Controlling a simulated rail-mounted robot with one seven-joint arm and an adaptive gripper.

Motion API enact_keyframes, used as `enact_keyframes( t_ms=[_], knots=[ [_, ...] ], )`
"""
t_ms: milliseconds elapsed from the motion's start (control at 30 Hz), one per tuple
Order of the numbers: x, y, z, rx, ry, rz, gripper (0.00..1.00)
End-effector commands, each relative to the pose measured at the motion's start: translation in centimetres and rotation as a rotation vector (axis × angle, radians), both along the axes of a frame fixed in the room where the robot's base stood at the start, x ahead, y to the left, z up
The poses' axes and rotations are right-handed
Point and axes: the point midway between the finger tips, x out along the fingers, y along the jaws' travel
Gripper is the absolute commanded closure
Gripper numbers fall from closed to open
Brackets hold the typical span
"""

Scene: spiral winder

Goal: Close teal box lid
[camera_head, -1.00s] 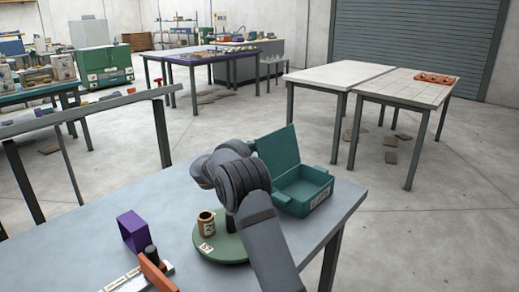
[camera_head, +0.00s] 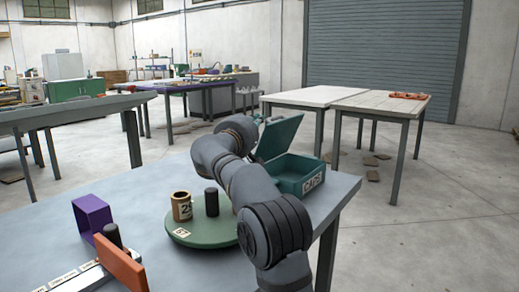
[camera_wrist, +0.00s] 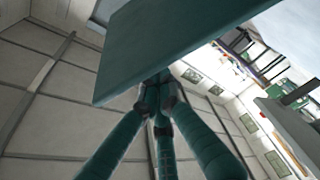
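The teal box (camera_head: 312,182) stands open near the right end of the grey table. Its lid (camera_head: 279,138) is raised and leans a little to the right in the head view. My gripper is mostly hidden behind the lid and my arm in the head view. In the wrist view my gripper (camera_wrist: 158,88) has its fingers drawn together, with nothing seen between them. The lid (camera_wrist: 180,40) fills the top middle there, right at the fingertips. The very tips are partly covered by it, and I cannot tell whether they touch.
A green turntable (camera_head: 190,236) with a labelled cup (camera_head: 182,207) and a dark cylinder (camera_head: 211,202) sits left of the box, close to my arm. A purple open frame (camera_head: 92,217) and an orange block (camera_head: 121,263) are farther left.

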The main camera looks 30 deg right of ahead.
Motion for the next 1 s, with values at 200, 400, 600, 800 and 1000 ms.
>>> enact_keyframes(
  t_ms=[200, 400, 600, 800, 1000],
  knots=[
    [-2.6, -1.1, -1.3, 0.081, -0.193, 0.001, 1.00],
    [-5.0, -2.1, -1.6, 0.154, -0.363, 0.000, 1.00],
    [-7.2, -3.0, -2.3, 0.150, -0.354, 0.000, 1.00],
    [-9.0, -3.8, -3.5, 0.150, -0.351, 0.000, 1.00],
    [-10.2, -4.4, -4.7, 0.150, -0.350, -0.001, 1.00]
  ],
)
